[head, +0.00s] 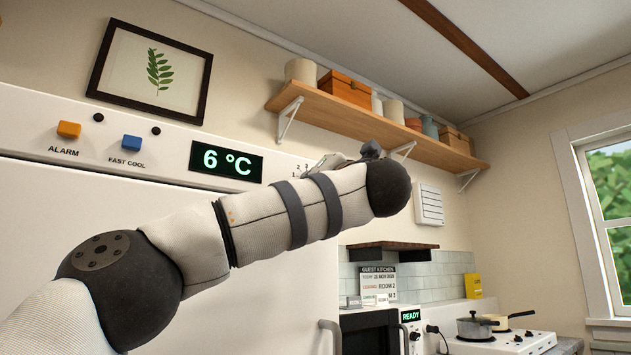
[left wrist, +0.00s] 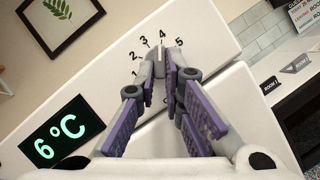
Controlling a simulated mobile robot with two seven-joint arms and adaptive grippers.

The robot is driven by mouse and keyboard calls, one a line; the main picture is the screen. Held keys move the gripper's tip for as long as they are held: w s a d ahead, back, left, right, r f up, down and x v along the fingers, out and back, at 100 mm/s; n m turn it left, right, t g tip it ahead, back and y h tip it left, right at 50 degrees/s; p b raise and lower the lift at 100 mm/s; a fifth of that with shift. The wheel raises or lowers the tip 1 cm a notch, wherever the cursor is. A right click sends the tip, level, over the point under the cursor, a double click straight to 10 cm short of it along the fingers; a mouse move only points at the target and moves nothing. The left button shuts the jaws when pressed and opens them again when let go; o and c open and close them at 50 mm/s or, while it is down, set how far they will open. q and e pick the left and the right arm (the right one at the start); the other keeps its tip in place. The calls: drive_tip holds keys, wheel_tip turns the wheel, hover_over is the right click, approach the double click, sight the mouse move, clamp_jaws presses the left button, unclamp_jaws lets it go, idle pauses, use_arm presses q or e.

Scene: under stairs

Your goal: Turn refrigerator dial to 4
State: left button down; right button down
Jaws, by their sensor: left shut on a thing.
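The refrigerator (head: 60,220) is white, with a control panel across its top. Its display (head: 226,161) reads 6 °C and also shows in the left wrist view (left wrist: 62,136). The dial (left wrist: 159,57) has the numbers 1 to 5 in an arc above it. My left gripper (left wrist: 166,66) is shut on the dial's grip, with purple-padded fingers on both sides. The fingers hide much of the dial. Its upper end points roughly between 3 and 4; the exact setting is hard to tell. In the head view my left arm hides the dial. My right gripper is not in view.
An orange ALARM button (head: 69,129) and a blue FAST COOL button (head: 132,142) sit left of the display. A framed leaf picture (head: 150,72) hangs above. A wooden shelf (head: 430,147) is on the wall, and a stove (head: 500,343) with pots stands at right.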

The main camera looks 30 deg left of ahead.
use_arm(q)
drive_tip(key=shift+s+a+r+m, duration=0.1)
drive_tip(key=shift+s+r+m, duration=0.15)
drive_tip(key=shift+m, duration=0.25)
drive_tip(key=c, duration=1.7)
unclamp_jaws()
drive_tip(key=v, duration=1.2)
drive_tip(key=shift+w+a+f, duration=0.1)
drive_tip(key=shift+f, duration=0.05)
